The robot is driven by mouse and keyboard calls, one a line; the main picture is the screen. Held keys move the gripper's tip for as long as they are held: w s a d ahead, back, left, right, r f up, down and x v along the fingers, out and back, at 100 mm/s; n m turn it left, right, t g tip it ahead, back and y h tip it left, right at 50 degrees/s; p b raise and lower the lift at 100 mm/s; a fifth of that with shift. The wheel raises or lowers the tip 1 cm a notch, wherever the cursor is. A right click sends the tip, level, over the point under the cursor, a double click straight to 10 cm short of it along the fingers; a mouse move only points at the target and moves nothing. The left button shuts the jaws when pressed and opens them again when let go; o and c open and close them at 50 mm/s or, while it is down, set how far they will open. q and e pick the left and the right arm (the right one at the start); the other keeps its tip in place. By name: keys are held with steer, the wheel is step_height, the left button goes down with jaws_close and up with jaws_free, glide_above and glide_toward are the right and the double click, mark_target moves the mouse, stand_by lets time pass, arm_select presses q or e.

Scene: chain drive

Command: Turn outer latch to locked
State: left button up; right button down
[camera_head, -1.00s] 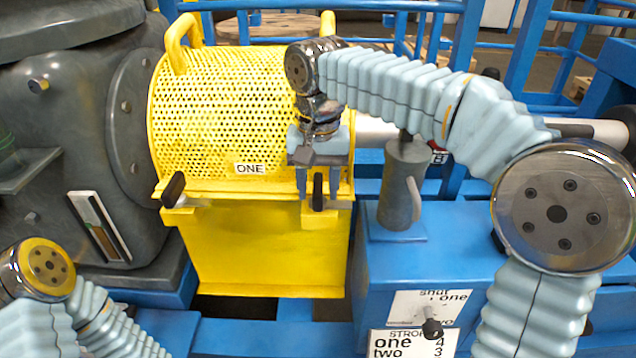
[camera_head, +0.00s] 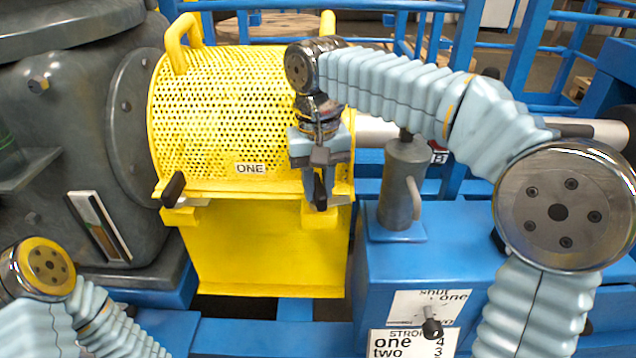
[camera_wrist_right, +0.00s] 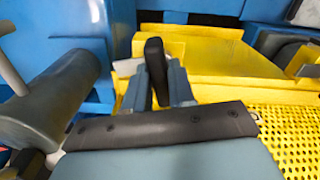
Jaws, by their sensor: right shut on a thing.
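The yellow perforated guard (camera_head: 225,100) labelled ONE has two black-handled latches along its front lower edge. The outer latch (camera_head: 320,199), at the right end, is mostly covered by my right gripper (camera_head: 319,186). The gripper points down with its fingers closed on the black handle. In the right wrist view, the handle (camera_wrist_right: 154,62) stands between the two fingers (camera_wrist_right: 158,88), with a metal plate beside it. The other latch (camera_head: 173,190), at the left end, has its black handle tilted up. My left gripper is out of view; only part of my left arm shows at the lower left.
A grey cylinder with a lever (camera_head: 401,185) stands on the blue base just right of the guard. A small black-tipped selector (camera_head: 431,327) is on the blue box's front. A dark grey housing (camera_head: 75,150) stands left of the guard. Blue rails run behind.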

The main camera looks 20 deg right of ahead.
steer(key=n, duration=0.4)
steer(key=shift+n, duration=0.3)
steer(key=n, duration=0.3)
steer(key=shift+n, duration=0.3)
steer(key=n, duration=0.3)
steer(key=shift+n, duration=2)
steer(key=c, duration=1)
jaws_free()
steer(key=shift+c, duration=0.2)
steer(key=shift+r, duration=0.1)
